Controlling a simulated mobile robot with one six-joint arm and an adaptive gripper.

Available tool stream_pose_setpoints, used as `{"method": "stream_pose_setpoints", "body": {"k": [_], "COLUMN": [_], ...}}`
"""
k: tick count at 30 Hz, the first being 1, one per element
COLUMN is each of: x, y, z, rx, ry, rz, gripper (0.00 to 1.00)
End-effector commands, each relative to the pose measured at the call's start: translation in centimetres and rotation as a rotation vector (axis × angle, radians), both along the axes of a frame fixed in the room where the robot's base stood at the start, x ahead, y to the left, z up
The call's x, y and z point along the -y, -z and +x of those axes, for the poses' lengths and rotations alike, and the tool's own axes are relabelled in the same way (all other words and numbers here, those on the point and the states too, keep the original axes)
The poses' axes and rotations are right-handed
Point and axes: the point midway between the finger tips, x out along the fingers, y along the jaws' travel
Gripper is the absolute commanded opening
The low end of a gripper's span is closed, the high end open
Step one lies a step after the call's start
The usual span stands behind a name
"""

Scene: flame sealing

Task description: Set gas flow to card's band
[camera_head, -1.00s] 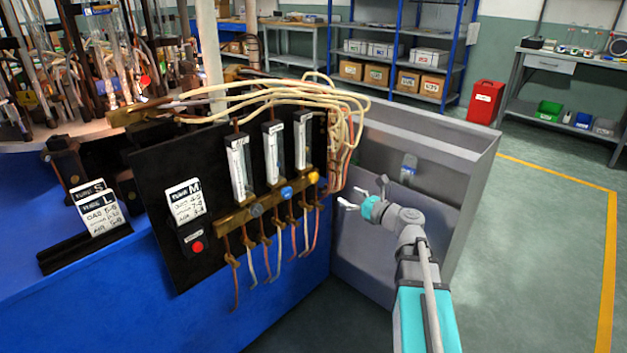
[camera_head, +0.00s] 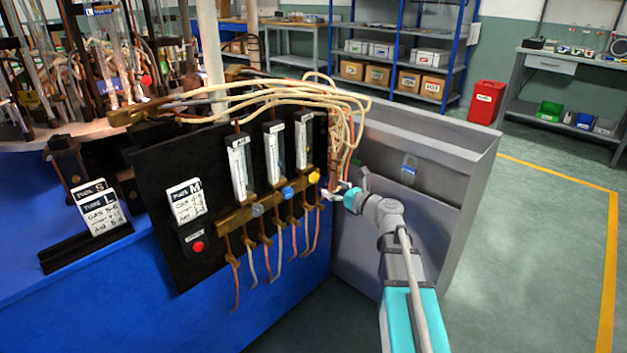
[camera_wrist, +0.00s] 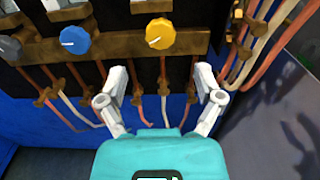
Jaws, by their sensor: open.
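Three flow tubes with white scales stand on the black panel (camera_head: 160,165), over a brass bar with a grey knob (camera_head: 257,210), a blue knob (camera_head: 287,192) and a yellow knob (camera_head: 314,177). My gripper (camera_head: 328,193) is open and empty just right of and below the yellow knob, apart from it. In the wrist view the yellow knob (camera_wrist: 161,34) lies ahead between and beyond the open fingers (camera_wrist: 164,85), with the blue knob (camera_wrist: 75,40) to its left. A card marked M (camera_head: 186,200) hangs on the panel. Its small text and the scale readings are too small to read surely.
A red button (camera_head: 198,246) sits below the M card. Cards marked S and L (camera_head: 103,213) stand in a black holder at left. Orange and pale hoses hang below the bar and loop above it. A grey open cabinet (camera_head: 430,160) stands at right.

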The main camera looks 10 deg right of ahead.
Motion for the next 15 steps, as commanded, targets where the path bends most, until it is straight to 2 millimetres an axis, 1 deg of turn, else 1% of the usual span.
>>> {"method": "stream_pose_setpoints", "body": {"k": [1,6,12,15], "x": [-0.5,-2.0,-3.5,-4.0], "y": [0.0,0.0,0.0,0.0], "z": [0.9,3.1,5.0,5.6], "rx": [0.000,0.000,0.000,0.000], "ry": [-0.002,-0.002,-0.002,-0.001], "rz": [0.000,0.000,0.000,0.000], "gripper": [0.85,0.85,0.85,0.85]}}
